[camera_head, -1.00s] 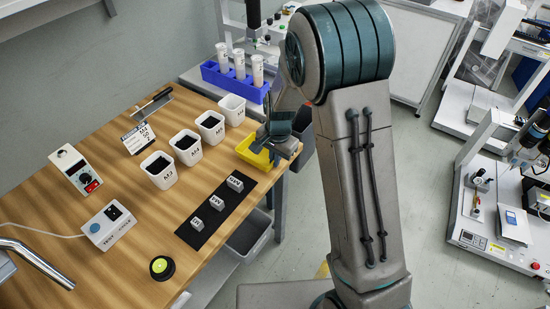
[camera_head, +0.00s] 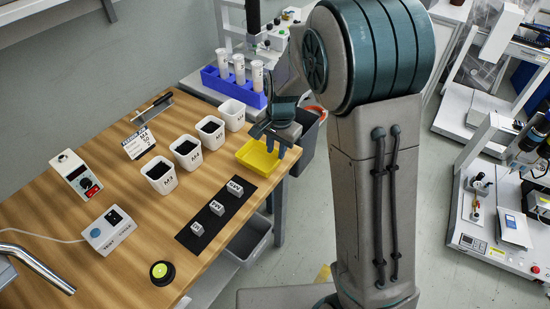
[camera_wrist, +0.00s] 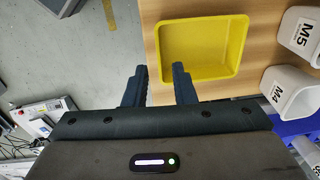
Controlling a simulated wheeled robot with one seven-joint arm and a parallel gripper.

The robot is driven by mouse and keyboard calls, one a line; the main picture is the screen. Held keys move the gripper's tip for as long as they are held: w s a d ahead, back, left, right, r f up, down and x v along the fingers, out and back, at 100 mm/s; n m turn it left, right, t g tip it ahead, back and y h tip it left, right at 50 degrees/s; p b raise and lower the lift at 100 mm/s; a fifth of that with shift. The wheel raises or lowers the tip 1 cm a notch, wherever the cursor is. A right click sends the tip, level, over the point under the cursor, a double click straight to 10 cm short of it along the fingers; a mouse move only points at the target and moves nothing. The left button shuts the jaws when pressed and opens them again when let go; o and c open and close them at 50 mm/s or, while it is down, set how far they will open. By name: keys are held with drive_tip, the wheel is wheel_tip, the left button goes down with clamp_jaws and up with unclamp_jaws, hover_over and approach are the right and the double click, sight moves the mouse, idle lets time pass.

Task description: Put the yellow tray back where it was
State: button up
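The yellow tray (camera_head: 258,156) lies on the wooden table at its right edge, in front of the row of white bins. It looks empty, and in the wrist view its bare inside (camera_wrist: 200,48) shows. My gripper (camera_head: 276,149) is just above and beside the tray's right side. One finger is close to the tray's near-left corner and the other is out past the table edge. I cannot tell whether the near finger touches the rim.
White bins (camera_head: 186,150) stand in a row behind the tray, with a blue rack (camera_head: 232,86) of white tubes beyond. A black mat (camera_head: 216,216) with small labelled blocks lies in front. A grey bin (camera_head: 305,135) is off the table's right edge. Bare table surrounds the mat.

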drive_tip(key=s+d+r+n+t, duration=0.1)
drive_tip(key=s+d+r+n, duration=0.15)
drive_tip(key=s+r, duration=0.3)
drive_tip(key=s+d+r+n, duration=0.1)
drive_tip(key=s+d+r, duration=0.3)
drive_tip(key=s+r, duration=0.15)
drive_tip(key=s+d+r+n, duration=0.1)
drive_tip(key=s+d+n, duration=0.3)
drive_tip(key=s, duration=0.6)
drive_tip(key=shift+t+h, duration=0.4)
